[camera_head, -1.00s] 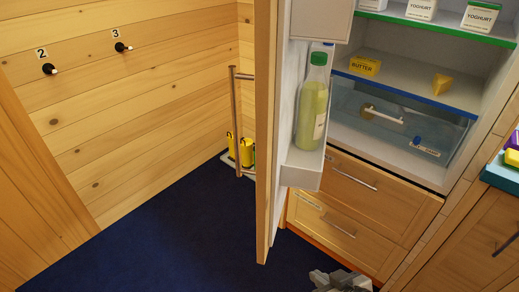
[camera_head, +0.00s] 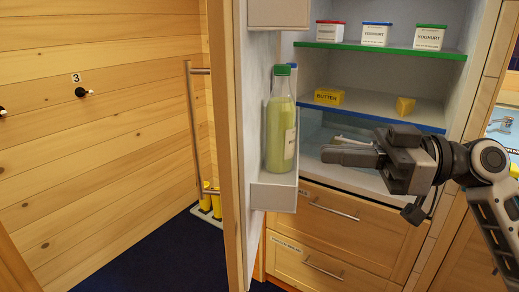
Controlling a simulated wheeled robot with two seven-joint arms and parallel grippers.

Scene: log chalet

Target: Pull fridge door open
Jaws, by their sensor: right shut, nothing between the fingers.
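The wooden fridge door (camera_head: 224,150) stands wide open, swung out to the left, with its white inner side facing the shelves. Its long metal handle (camera_head: 192,125) is on the far left side of the door. A green-capped bottle (camera_head: 281,125) stands in the door's lower white bin (camera_head: 273,197). My right gripper (camera_head: 350,148) is shut and empty, in front of the fridge's lower shelf and right of the bottle, apart from the door. It hides part of the clear drawer. My left gripper is not in view.
Yoghurt tubs (camera_head: 375,34) stand on the green-edged shelf (camera_head: 380,48). Butter (camera_head: 329,96) and a yellow wedge (camera_head: 405,106) are on the blue-edged shelf (camera_head: 368,114). Wooden drawers (camera_head: 345,225) are below. Yellow items (camera_head: 205,200) stand on the floor behind the door. Dark blue floor (camera_head: 140,255) is clear at left.

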